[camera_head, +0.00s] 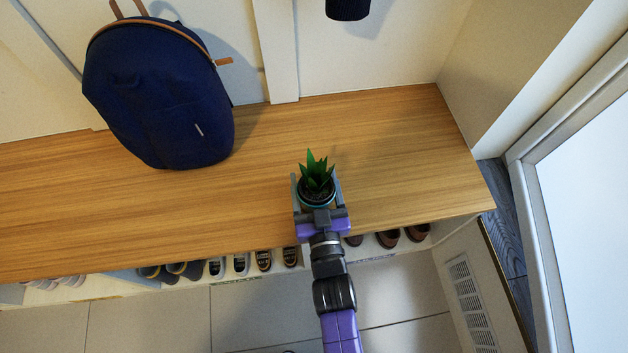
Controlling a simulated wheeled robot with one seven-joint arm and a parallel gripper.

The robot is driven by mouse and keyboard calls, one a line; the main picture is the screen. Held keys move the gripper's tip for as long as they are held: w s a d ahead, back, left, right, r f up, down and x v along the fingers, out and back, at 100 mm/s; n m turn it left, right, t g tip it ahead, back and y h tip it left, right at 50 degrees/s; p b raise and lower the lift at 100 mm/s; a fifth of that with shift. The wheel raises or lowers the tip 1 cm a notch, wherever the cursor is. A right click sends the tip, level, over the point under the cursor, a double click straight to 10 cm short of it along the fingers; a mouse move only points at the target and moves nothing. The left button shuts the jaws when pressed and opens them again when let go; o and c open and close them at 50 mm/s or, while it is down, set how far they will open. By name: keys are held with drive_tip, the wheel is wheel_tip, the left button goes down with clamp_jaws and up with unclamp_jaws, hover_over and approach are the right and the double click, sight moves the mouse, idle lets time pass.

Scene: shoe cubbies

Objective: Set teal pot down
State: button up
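The teal pot (318,204) holds dark soil and a spiky green plant (317,173). It is between the two grey fingers of my gripper (318,187), over the front part of the wooden bench top (190,205). One finger is on each side of the pot. From above I cannot tell whether the fingers press on the pot, or whether its base touches the wood. Most of the pot's side is hidden by its rim and my gripper.
A dark blue backpack (155,95) stands on the bench to the left. A dark item (347,8) hangs at the top. Several shoes (240,263) sit in cubbies below the front edge. Bare wood lies left and right of the pot. A wall closes the right side.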

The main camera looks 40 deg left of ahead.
drive_tip(key=o, duration=1.1)
drive_tip(key=shift+f, duration=0.2)
drive_tip(key=o, duration=0.4)
drive_tip(key=shift+o, duration=0.2)
drive_tip(key=shift+r, duration=0.1)
drive_tip(key=shift+r, duration=0.2)
drive_tip(key=p+v, duration=0.2)
drive_tip(key=v, duration=1)
drive_tip(key=shift+p, duration=0.3)
